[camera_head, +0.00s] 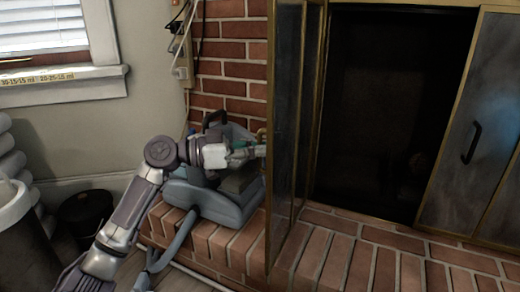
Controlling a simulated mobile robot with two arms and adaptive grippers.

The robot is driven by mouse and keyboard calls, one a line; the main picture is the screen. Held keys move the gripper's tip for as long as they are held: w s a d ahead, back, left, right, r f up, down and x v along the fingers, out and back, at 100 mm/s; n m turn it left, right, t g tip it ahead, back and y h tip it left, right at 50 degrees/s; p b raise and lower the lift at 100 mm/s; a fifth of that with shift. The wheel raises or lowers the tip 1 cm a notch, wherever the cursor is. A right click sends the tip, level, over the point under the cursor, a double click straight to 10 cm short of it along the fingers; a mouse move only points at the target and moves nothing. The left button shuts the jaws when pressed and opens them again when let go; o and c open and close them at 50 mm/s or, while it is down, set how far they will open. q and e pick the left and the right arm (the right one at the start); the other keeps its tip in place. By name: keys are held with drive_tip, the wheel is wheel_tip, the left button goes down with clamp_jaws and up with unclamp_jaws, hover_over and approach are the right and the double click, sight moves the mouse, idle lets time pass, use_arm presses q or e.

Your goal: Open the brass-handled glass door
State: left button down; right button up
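The left glass door (285,120), brass-framed with dark glass, stands folded out from the fireplace, its panels nearly edge-on to me. The left half of the dark firebox (385,110) is uncovered. I see no handle on this door. The right glass door (465,140) covers the right side and has a dark upright handle (471,143). My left gripper (255,148) is at the outer left side of the left door, close to its edge. Its fingertips are small and partly hidden, so I cannot tell their opening or whether they touch the door. My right gripper is out of view.
A blue-grey vacuum-like appliance (225,205) sits on the brick hearth (345,262) below my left gripper, its hose hanging down the front. A dark bucket (84,215) and a large bin (22,245) stand at left. A brick wall (228,60) rises behind.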

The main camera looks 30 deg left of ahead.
use_arm(q)
drive_tip(key=shift+f, duration=0.1)
drive_tip(key=c, duration=1.2)
unclamp_jaws()
drive_tip(key=shift+s, duration=0.1)
drive_tip(key=shift+a, duration=0.15)
drive_tip(key=v, duration=1.2)
